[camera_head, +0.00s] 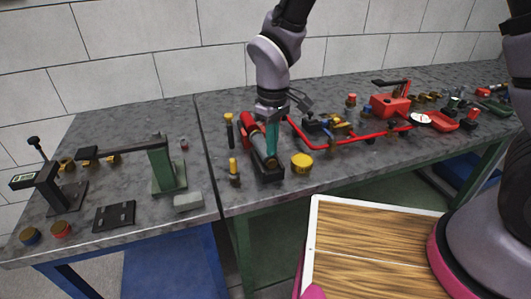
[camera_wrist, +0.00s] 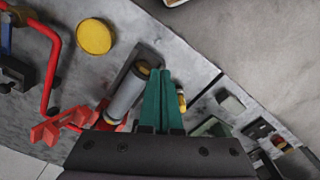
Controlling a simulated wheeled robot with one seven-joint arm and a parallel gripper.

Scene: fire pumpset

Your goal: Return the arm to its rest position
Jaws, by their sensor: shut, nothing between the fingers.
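My gripper (camera_head: 271,152) points down over the right-hand workbench (camera_head: 225,105), beside a red and grey cylindrical part in a dark cradle (camera_head: 268,168). Its green fingers are together with nothing between them. In the wrist view the shut fingers of my gripper (camera_wrist: 161,75) reach over the bench next to the grey cylinder (camera_wrist: 126,95). Whether the fingertips touch the part or hang just above it I cannot tell.
A yellow round cap (camera_head: 302,162) and small yellow-topped posts (camera_head: 234,170) stand close by. Red piping (camera_head: 350,141) and a red pump body (camera_head: 390,106) lie to the right. The left bench holds a green stand (camera_head: 168,170). A wooden-topped tray (camera_head: 375,245) is in front.

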